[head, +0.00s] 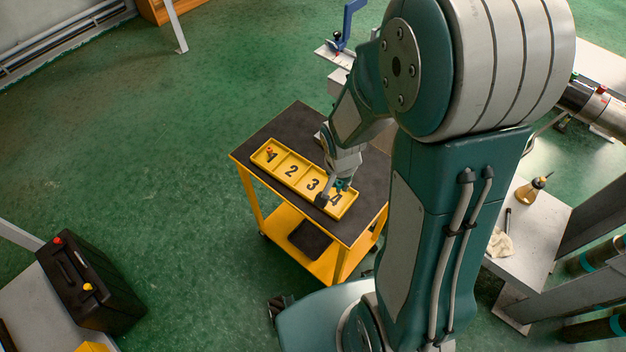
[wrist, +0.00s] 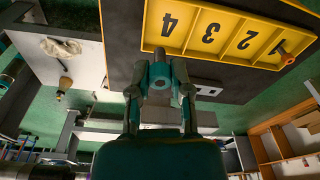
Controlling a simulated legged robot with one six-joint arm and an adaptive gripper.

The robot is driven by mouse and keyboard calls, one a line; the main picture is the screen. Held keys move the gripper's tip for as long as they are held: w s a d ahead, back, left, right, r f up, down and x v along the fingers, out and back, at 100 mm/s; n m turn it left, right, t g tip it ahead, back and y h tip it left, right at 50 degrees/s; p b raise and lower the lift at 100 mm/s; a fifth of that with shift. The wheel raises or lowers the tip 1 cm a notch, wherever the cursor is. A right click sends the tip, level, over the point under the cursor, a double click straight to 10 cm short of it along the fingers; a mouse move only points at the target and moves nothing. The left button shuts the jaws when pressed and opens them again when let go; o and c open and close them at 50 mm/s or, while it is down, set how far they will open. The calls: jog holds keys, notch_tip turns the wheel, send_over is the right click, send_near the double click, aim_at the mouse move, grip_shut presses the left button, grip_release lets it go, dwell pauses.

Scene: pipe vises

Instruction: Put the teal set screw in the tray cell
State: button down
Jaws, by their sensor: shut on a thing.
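The yellow tray (head: 290,171) lies on top of the cart, with cells numbered 1 to 4; it also shows in the wrist view (wrist: 196,53). My gripper (head: 334,194) is at the cell 4 end of the tray. In the wrist view my gripper (wrist: 160,92) is shut on the teal set screw (wrist: 160,74), which sits between the two fingers beside the tray's edge near cell 4. In the head view a bit of teal (head: 343,184) shows at the fingers, partly hidden. I cannot tell its exact height above the cell.
An orange-red screw (head: 269,152) stands in cell 1. Cells 2 and 3 look empty. A black case (head: 90,284) with red and yellow knobs is at lower left. A bench with an oil can (head: 531,191) and rag is at right.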

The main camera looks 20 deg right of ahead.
jog(key=w+f, duration=0.2)
jog(key=w, duration=0.1)
send_over(315, 183)
jog(key=s, duration=0.1)
jog(key=f, duration=0.5)
jog(key=shift+s+a+f, duration=0.1)
jog(key=shift+a+f, duration=0.1)
jog(key=shift+w+d+f, duration=0.2)
jog(key=shift+d+f, duration=0.05)
jog(key=f, duration=0.3)
jog(key=shift+w+a, duration=0.2)
jog(key=shift+a, duration=0.05)
jog(key=shift+a+f, duration=0.3)
jog(key=shift+a, duration=0.1)
jog(key=shift+d, duration=0.1)
jog(key=c, duration=0.6)
grip_release()
jog(key=shift+d, duration=0.4)
jog(key=shift+o, duration=0.2)
